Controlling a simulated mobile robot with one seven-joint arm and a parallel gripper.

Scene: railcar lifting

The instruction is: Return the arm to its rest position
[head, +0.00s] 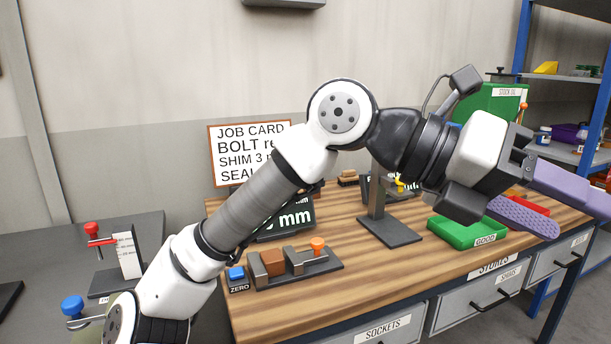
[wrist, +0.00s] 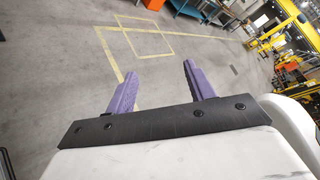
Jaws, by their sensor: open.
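My white and grey arm reaches up across the head view and bends over the wooden bench (head: 350,290). My gripper (head: 560,205) is at the right of the head view, with its purple fingers pointing right and slightly down. It is above and in front of the bench's right part. In the wrist view my gripper (wrist: 160,90) has its two purple fingers wide apart, with nothing between them but floor far off. The gripper is open and empty.
A green tray (head: 468,232) labelled GOOD lies on the bench below my gripper. A gauge block fixture (head: 290,262), a dark stand (head: 388,230) and a job card (head: 245,150) are near my arm. Blue shelving (head: 600,120) stands at the right. The wrist view shows open floor (wrist: 70,80).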

